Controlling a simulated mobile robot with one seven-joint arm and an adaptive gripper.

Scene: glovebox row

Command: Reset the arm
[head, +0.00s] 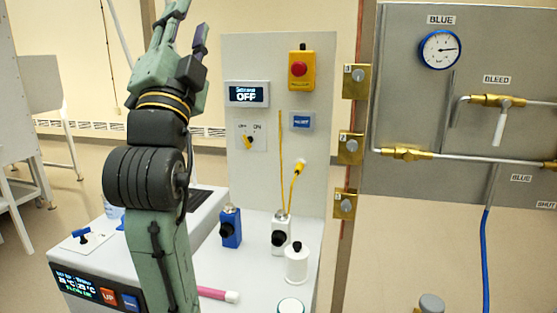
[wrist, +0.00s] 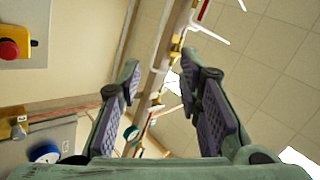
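My arm stands upright at the left of the head view, with my gripper (head: 178,30) at its top, pointing up. In the wrist view my gripper (wrist: 165,100) has its two fingers spread wide apart with purple-grey pads facing each other. Nothing is between the fingers; only the room behind shows through the gap. My gripper is above the bench and touches nothing that I can see.
A white panel (head: 238,175) carries a red stop button (head: 299,69) and a display reading OFF (head: 247,93). A blue bottle-like block (head: 231,228) and a white jar (head: 297,263) stand on the bench. A grey panel with a gauge (head: 440,50) is at right.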

